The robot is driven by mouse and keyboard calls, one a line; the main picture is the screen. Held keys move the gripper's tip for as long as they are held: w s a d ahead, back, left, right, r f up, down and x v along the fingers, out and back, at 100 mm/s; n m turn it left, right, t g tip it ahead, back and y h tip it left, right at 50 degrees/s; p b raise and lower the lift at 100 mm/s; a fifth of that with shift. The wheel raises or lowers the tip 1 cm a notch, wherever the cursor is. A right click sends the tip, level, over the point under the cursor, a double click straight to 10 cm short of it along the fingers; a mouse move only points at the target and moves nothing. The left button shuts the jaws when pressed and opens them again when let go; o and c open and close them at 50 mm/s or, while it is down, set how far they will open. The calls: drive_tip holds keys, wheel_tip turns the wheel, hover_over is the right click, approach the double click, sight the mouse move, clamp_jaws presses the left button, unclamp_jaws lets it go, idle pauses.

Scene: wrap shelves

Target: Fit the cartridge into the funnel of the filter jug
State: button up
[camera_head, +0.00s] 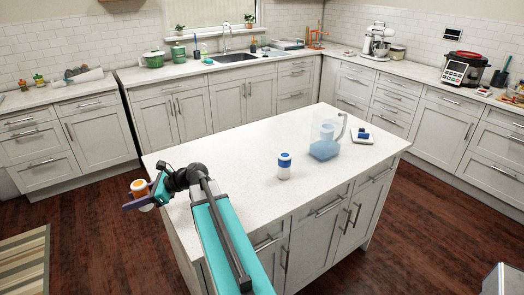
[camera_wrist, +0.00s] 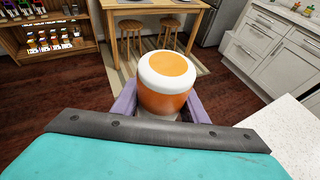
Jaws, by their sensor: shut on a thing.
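My gripper (camera_head: 144,195) is shut on an orange-and-white cartridge (camera_head: 138,187), held in the air beyond the island's left edge. In the wrist view, the cartridge (camera_wrist: 166,82) sits between the purple fingers, its white-rimmed orange end facing the camera. The filter jug (camera_head: 324,149) stands upright toward the right of the island, clear above and light blue below, with its handle on the right. A whitish funnel (camera_head: 327,131) shows faintly inside its upper part. A white cylinder with a blue band (camera_head: 284,167) stands on the island, left of the jug. My gripper is far left of both.
A small white tray (camera_head: 370,143) with blue items (camera_head: 363,133) lies right of the jug. The left half of the island top (camera_head: 235,150) is clear. Counters with a sink (camera_head: 238,58) line the walls. The wrist view shows a table (camera_wrist: 150,4) and stools (camera_wrist: 130,33).

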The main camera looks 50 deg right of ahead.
drive_tip(key=w+d, duration=0.1)
drive_tip(key=d, duration=0.4)
drive_tip(key=d+r+m+t+h, duration=0.1)
drive_tip(key=d, duration=0.4)
drive_tip(key=w+d+m+h, duration=0.1)
drive_tip(key=d, duration=0.4)
drive_tip(key=shift+w+d+r+t, duration=0.2)
drive_tip(key=shift+w+t, duration=0.1)
drive_tip(key=shift+w, duration=0.05)
drive_tip(key=s+d+r+m+t+h, duration=0.1)
drive_tip(key=d+r+m+h, duration=0.2)
drive_tip(key=d, duration=1.5)
wheel_tip(320, 180, up, 3)
drive_tip(key=m+h, duration=0.5)
drive_tip(key=h, duration=0.1)
hover_over(265, 148)
drive_tip(key=shift+f+t, duration=0.1)
drive_tip(key=shift+t, duration=0.3)
drive_tip(key=shift+f, duration=0.15)
drive_tip(key=shift+f+p, duration=0.85)
drive_tip(key=shift+f, duration=2.15)
drive_tip(key=shift+f, duration=0.1)
drive_tip(key=shift+f+p, duration=0.5)
drive_tip(key=shift+f, duration=1.25)
drive_tip(key=shift+f, duration=0.15)
